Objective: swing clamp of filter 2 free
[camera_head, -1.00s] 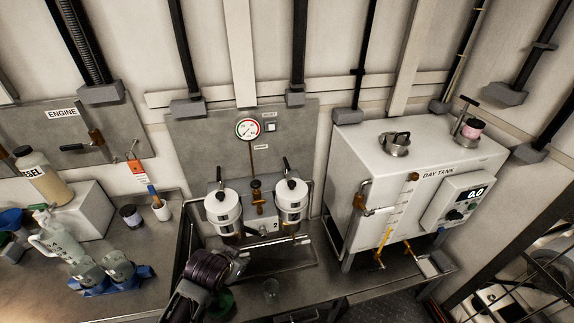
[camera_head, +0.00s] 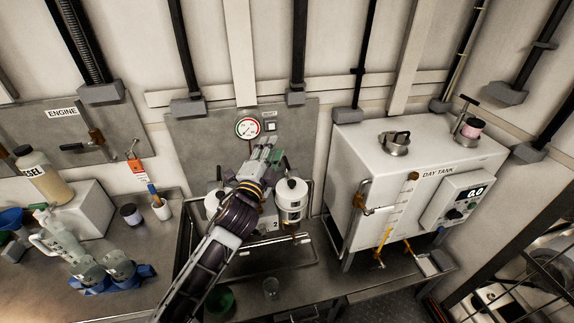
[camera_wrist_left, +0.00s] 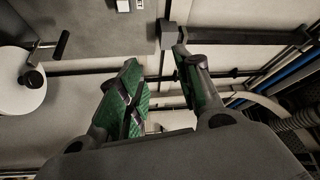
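Filter 2 (camera_head: 290,203) is the right-hand white canister of a pair on the wall panel, with a "2" label below it. Its clamp handle (camera_head: 284,167) stands up at the lid, with a dark knob close by. My left gripper (camera_head: 268,152) is raised in front of the panel, just up and left of filter 2, apart from it. In the left wrist view its green-padded fingers (camera_wrist_left: 164,82) are spread and empty. A white round lid with a black knob and a handle (camera_wrist_left: 62,44) lies to the left there; which filter it is I cannot tell. My right gripper is out of view.
The left-hand canister (camera_head: 212,203) is partly hidden by my left arm. A pressure gauge (camera_head: 247,128) is just above my gripper. The day tank (camera_head: 352,160) stands to the right.

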